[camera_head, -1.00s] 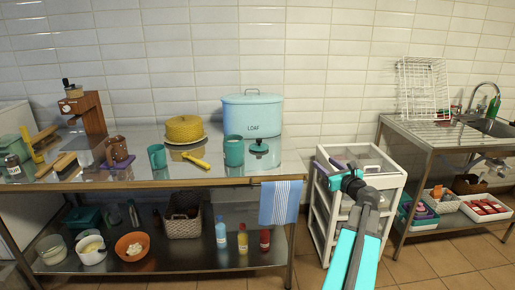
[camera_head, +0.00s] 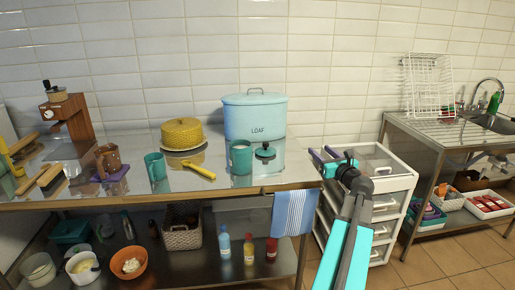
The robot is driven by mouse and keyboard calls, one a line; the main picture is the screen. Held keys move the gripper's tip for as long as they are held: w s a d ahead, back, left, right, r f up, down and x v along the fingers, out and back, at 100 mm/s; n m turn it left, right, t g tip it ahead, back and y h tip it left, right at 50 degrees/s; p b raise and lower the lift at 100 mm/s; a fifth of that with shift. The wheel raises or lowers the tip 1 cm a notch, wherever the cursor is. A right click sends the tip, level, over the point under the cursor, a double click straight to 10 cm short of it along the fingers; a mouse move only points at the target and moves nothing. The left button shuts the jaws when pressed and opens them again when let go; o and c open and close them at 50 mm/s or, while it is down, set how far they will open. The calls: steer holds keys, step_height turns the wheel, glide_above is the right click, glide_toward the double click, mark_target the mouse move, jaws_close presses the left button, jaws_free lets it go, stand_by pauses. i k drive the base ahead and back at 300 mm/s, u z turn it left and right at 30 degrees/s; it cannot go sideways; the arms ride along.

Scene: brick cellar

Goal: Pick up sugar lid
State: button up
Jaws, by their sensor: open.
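A small teal lid with a dark knob (camera_head: 265,152), which looks like the sugar lid, lies on the steel table right of an open teal canister (camera_head: 240,160). No lettering is readable on either. My gripper (camera_head: 325,155) is open and empty, its purple-tipped fingers apart. In the picture it is just right of the table's right end, to the right of the lid and not touching it. My arm reaches up from the bottom right.
The pale blue LOAF bin (camera_head: 254,118) stands behind the lid. A teal mug (camera_head: 155,167), yellow-handled tool (camera_head: 198,170) and yellow domed cover (camera_head: 182,133) are to the left. A striped towel (camera_head: 291,212) hangs at the front edge. A white drawer cart (camera_head: 394,181) stands right.

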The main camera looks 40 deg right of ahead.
mark_target(266, 150)
steer(key=i, duration=0.95)
